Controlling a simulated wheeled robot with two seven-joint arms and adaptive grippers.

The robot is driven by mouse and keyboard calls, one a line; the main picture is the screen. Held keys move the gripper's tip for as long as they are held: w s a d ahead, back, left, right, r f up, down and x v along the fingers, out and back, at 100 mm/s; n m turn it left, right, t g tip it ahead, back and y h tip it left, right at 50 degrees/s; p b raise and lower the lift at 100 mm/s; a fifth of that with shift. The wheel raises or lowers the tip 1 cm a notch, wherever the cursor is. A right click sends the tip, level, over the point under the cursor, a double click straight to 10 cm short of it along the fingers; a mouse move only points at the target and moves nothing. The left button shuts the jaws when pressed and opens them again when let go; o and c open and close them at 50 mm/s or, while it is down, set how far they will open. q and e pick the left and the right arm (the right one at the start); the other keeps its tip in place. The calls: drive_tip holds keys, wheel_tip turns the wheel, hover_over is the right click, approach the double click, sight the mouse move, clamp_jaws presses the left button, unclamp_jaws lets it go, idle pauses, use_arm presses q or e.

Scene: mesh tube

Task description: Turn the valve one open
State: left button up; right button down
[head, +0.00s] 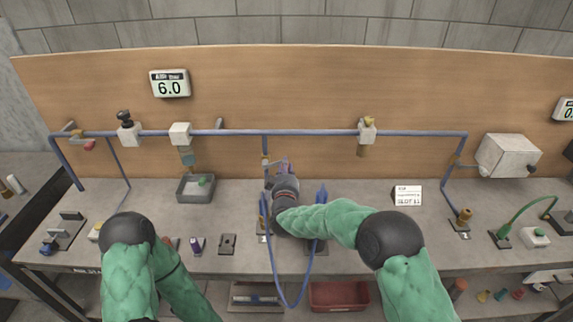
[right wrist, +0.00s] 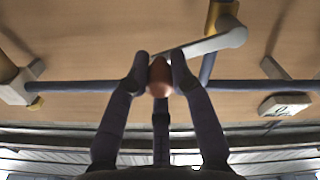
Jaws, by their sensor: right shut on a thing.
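My right gripper (head: 284,176) is at the vertical branch pipe in the middle of the bench, in front of the wooden panel. In the right wrist view its fingers (right wrist: 159,72) are closed around a rounded copper-coloured knob (right wrist: 159,80). A grey valve lever (right wrist: 212,42) runs from beside the fingertips up to a yellow valve body (right wrist: 222,14) on the blue pipe. The knob appears to belong to this lever, but the fingers hide the joint. In the head view the gripper mostly hides this valve. I cannot read a valve number. My left gripper is out of view.
A blue pipe (head: 320,132) crosses the panel. A display (head: 170,83) reads 6.0. A blue hose (head: 275,270) hangs in front of the bench near my right arm.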

drive_tip(key=a+r+n+p, duration=0.5)
drive_tip(key=a+n+p, duration=0.2)
drive_tip(key=n+p, duration=0.4)
drive_tip(key=shift+n+p, duration=0.3)
drive_tip(key=shift+n, duration=1.2)
drive_tip(key=shift+a, duration=0.1)
drive_tip(key=shift+f, duration=0.1)
drive_tip(key=c, duration=1.1)
unclamp_jaws()
drive_tip(key=shift+a, duration=0.1)
drive_tip(key=shift+o, duration=0.2)
drive_tip(key=s, duration=1.2)
